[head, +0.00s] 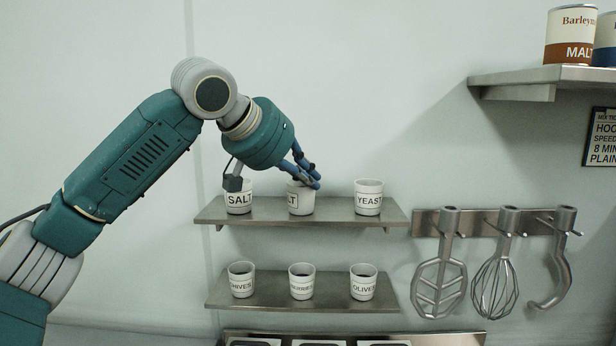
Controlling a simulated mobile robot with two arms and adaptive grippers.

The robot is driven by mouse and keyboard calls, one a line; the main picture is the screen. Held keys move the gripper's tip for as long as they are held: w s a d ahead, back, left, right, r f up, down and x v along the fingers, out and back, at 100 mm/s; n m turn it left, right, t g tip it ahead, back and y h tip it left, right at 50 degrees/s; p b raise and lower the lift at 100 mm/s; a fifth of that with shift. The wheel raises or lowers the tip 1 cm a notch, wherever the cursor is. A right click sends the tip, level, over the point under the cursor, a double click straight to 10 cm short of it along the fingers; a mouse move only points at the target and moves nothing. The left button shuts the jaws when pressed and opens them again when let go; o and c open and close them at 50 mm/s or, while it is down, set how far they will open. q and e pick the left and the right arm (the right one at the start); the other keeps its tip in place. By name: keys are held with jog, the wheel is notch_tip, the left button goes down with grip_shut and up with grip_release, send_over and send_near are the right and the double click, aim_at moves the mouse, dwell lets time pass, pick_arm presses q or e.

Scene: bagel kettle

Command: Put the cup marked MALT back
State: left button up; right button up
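A white cup (300,203) stands in the middle of the upper shelf (335,220). Only the letters "LT" show on its label, so I cannot read the whole word. My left gripper (308,181) reaches in from the left, with its blue fingers over the cup's top and right rim. The fingers overlap the cup in the picture, and I cannot tell whether they grip it. The cup looks upright, with its base at the shelf. My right gripper is not in view.
The SALT cup (238,201) stands left, close to my wrist, and the YEAST cup (368,198) right. Several cups, including OLIVE (363,283), stand on the lower shelf (330,302). Mixer tools (497,280) hang at right. A MALT can (570,38) stands on the high shelf.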

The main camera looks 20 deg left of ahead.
pick_arm(q)
jog(key=shift+o, duration=1.4)
jog(key=shift+r, duration=0.2)
jog(key=shift+s+a+r, duration=0.15)
jog(key=shift+s+r, duration=0.05)
jog(key=shift+s, duration=0.1)
jog(key=b+v, duration=0.2)
jog(key=v, duration=0.9)
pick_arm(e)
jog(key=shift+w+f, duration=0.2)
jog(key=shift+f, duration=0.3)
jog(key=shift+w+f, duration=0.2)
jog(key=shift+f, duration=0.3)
pick_arm(q)
jog(key=shift+s, duration=0.1)
